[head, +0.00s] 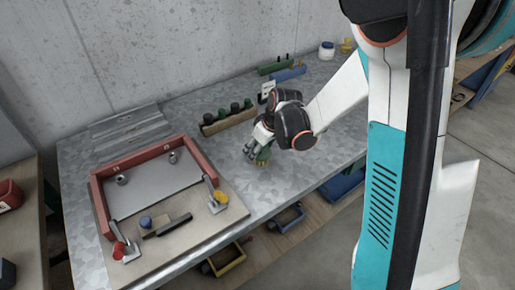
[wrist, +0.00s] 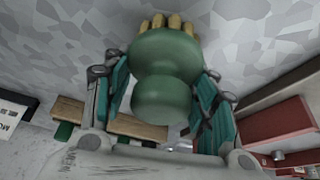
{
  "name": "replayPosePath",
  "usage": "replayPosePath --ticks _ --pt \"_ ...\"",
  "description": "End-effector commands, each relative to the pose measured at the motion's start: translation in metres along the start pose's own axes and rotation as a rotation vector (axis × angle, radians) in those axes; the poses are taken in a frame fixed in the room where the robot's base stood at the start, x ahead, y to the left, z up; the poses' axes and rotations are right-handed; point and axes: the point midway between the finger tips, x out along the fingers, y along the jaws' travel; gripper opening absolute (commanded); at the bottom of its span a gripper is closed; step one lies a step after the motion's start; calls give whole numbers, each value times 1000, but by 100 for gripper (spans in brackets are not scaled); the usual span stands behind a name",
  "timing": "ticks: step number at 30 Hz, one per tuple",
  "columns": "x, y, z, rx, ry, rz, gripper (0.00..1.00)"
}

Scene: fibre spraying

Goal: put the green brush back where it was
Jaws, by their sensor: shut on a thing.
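The green brush (wrist: 162,75) has a rounded green handle and a row of yellowish bristles at the far end in the wrist view. My gripper (wrist: 165,90) is shut on its handle, one finger on each side. In the head view my gripper (head: 254,152) is low over the middle of the metal table, and the brush (head: 263,156) shows partly below the fingers. Whether the bristles touch the table I cannot tell. A wooden rack (head: 229,123) with several dark green pegs or handles stands just behind and left of my gripper.
A red-framed fixture (head: 96,196) with clamps lies at the left on a tan board, with a dark-handled tool (head: 174,225) in front. Green (head: 276,66) and blue (head: 288,74) holders and a white jar (head: 327,50) stand at the back right.

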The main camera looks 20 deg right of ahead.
Motion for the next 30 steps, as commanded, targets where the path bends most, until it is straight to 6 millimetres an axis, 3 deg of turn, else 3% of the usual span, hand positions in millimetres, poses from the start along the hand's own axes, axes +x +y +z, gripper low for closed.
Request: replayPosePath --ticks 1,3,4,17,20,30 --pt "2 0 1 0 0 0 55" --pt "1 0 0 0 0 0 71" --pt "1 0 0 0 0 0 73" --pt "-3 0 -1 0 0 0 73" --pt "-16 0 -1 1 0 0 73" --pt "-86 0 -1 1 -1 0 73"
